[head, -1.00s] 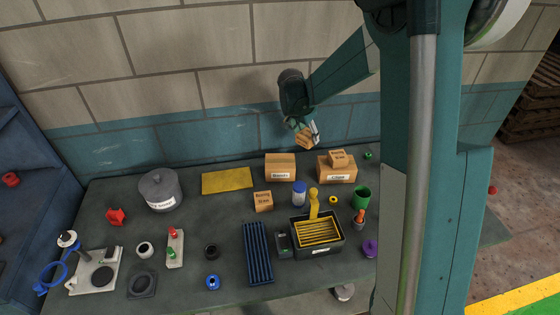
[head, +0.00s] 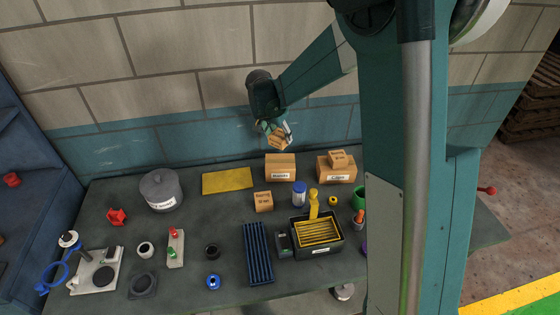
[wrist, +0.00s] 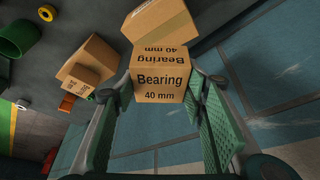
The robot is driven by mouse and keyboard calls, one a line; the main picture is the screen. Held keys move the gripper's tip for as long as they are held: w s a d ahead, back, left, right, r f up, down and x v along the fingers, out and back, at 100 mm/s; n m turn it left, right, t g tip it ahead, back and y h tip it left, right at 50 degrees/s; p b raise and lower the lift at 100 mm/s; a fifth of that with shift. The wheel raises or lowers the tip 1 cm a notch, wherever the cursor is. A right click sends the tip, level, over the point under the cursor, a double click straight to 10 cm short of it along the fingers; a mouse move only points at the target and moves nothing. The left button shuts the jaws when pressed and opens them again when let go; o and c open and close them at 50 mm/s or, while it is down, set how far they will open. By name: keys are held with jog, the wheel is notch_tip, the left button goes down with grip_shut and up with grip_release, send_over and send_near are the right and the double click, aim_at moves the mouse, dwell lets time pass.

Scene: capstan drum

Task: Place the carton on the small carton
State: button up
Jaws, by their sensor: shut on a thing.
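My gripper (head: 276,132) is shut on a tan carton (head: 280,142), held tilted in the air above the back of the bench. In the wrist view the carton (wrist: 160,85) sits between the green fingers and reads "Bearing 40 mm". A small carton (head: 263,201) with a Bearing label stands on the bench, below the held one in the picture and apart from it. Another small Bearing carton (head: 338,158) rests on a wider carton (head: 336,174) at the right; both also show at left in the wrist view (wrist: 92,62).
Another labelled carton (head: 280,168) stands at the bench back, left of the stacked pair. A grey pot (head: 161,190) stands left.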

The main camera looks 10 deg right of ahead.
aim_at(275, 142)
jog(key=shift+f, duration=3.1)
jog(key=shift+f, duration=0.1)
jog(key=shift+f, duration=1.8)
jog(key=shift+f, duration=0.2)
jog(key=o, duration=1)
jog(key=shift+r, duration=0.3)
jog(key=shift+v, duration=5.95)
